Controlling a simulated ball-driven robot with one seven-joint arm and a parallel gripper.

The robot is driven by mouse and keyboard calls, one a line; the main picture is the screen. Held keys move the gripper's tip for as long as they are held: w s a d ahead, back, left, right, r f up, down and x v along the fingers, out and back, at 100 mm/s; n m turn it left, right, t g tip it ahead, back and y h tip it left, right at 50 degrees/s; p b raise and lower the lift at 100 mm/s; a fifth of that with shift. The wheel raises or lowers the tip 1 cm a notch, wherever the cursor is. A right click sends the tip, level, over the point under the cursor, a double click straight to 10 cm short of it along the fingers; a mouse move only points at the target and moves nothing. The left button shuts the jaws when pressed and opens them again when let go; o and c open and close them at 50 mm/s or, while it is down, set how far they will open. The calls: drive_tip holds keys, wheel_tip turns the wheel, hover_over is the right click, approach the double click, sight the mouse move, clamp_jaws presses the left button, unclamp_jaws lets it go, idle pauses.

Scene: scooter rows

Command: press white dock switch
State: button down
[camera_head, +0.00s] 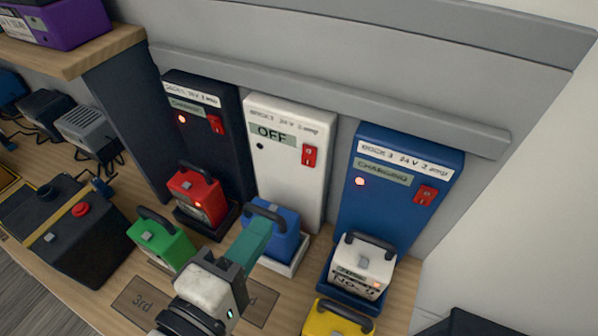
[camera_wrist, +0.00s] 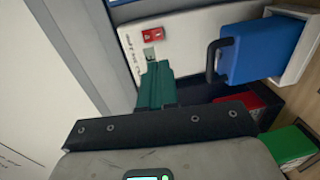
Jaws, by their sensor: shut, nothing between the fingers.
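The white dock (camera_head: 290,190) stands upright in the middle of the row, its display reading OFF and its small lamp dark. Its red rocker switch (camera_head: 309,156) is on the upper right of its face. The dock's face (camera_wrist: 205,45) and red switch (camera_wrist: 152,34) also show in the wrist view. My gripper (camera_head: 262,222), with teal fingers, is shut and empty. It is in front of the dock, below the switch and apart from it. In the wrist view, the fingertips (camera_wrist: 160,66) point toward the dock just below the switch. A blue battery (camera_head: 274,232) sits in the white dock's cradle.
A black dock (camera_head: 222,145) with a red battery (camera_head: 197,192) stands left. A blue dock (camera_head: 385,205) with a white battery (camera_head: 364,264) stands right. Green (camera_head: 162,243) and yellow (camera_head: 338,318) batteries stand in front. A grey ledge (camera_head: 330,98) runs above the docks.

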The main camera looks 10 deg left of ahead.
sight(308, 165)
drive_tip(key=p+x, duration=0.1)
drive_tip(key=x, duration=1.1)
drive_tip(key=shift+w+d+p, duration=0.15)
drive_tip(key=shift+w+p, duration=0.05)
drive_tip(key=shift+p, duration=0.15)
drive_tip(key=shift+w, duration=0.25)
drive_tip(key=shift+d+f, duration=0.1)
drive_tip(key=shift+f, duration=0.05)
drive_tip(key=shift+w+f+b, duration=0.15)
drive_tip(key=shift+b, duration=0.35)
